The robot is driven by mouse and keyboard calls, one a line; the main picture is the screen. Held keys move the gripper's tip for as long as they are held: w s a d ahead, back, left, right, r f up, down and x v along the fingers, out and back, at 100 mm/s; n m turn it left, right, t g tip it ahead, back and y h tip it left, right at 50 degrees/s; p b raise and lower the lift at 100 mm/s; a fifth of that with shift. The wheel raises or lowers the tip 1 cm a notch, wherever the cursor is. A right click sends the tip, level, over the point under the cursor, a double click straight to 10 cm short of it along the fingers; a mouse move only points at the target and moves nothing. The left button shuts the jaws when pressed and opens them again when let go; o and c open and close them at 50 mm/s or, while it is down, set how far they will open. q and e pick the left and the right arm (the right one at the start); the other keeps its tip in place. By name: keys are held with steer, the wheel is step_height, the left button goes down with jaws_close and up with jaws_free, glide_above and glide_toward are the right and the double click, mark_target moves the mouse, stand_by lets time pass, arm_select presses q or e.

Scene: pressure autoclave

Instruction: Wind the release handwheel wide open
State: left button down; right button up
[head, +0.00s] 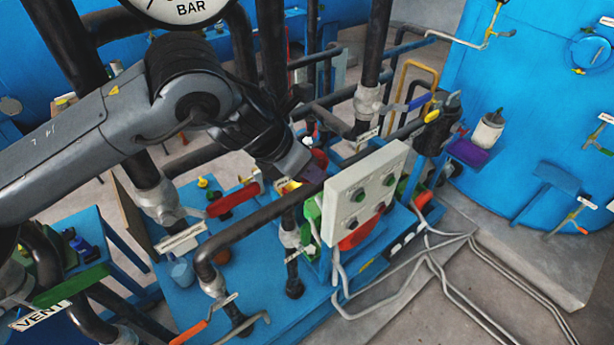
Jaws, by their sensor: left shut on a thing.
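My left arm reaches in from the left, and its gripper (297,172) points down among the pipes just left of the grey control box. The gripper is shut on a small part there, apparently the release handwheel (318,162), of which only a dark red bit shows beside the jaws. The wrist hides most of it, so I cannot tell how far it is turned. A small yellow part (288,187) shows right under the gripper. My right gripper is not in view.
A gauge (180,8) hangs above the arm. Open floor (480,300) lies at lower right.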

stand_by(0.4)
arm_select(q)
steer(key=c, duration=0.9)
jaws_free()
steer(key=shift+b+v, duration=1)
steer(key=shift+v, duration=4.4)
